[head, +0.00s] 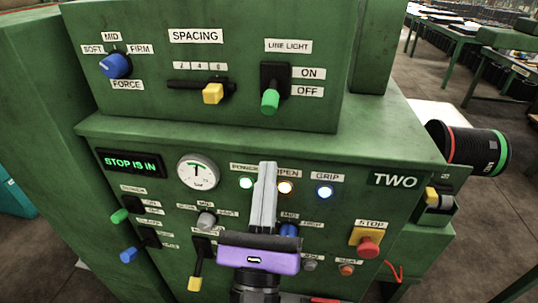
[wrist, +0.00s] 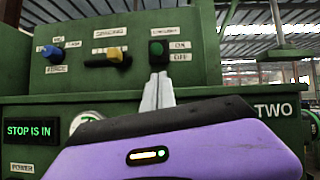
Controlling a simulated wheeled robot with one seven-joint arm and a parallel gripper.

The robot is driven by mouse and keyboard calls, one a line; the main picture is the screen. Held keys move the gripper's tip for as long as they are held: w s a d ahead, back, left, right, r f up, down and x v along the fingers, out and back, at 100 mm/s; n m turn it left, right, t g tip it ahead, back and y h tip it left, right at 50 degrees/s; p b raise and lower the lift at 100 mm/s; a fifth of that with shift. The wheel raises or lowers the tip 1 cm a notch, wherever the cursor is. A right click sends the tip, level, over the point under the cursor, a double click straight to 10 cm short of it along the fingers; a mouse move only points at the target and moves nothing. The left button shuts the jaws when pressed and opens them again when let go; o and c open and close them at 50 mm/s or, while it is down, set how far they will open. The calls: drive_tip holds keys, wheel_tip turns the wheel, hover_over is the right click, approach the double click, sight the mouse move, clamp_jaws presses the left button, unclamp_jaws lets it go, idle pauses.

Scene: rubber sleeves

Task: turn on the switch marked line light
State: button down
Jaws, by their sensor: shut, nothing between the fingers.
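The line light switch (head: 270,100) is a green-tipped lever on a black plate, on the upper green panel under the LINE LIGHT label (head: 288,46). Its lever points down, beside the OFF label (head: 308,91); the ON label (head: 308,73) is above that. In the wrist view the green tip (wrist: 156,48) shows just above my fingertips. My gripper (head: 266,168) is shut and empty, with its grey fingers pointing up. In the head view its fingertips are below the switch, in front of the lower panel, and apart from the lever.
The upper panel also has a blue force knob (head: 115,66) and a yellow spacing slider (head: 212,93). The lower panel has a gauge (head: 198,171), lamps and a red stop button (head: 368,247). A black cylinder (head: 470,147) sticks out at right.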

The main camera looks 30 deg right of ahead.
sight(272, 95)
drive_tip(key=p+x, duration=0.2)
drive_tip(key=x, duration=0.6)
drive_tip(key=shift+w+d+r+p, duration=0.2)
drive_tip(key=shift+w+d+p, duration=0.1)
drive_tip(key=shift+p, duration=0.1)
drive_tip(key=shift+a+r+p, duration=0.15)
drive_tip(key=shift+p, duration=0.15)
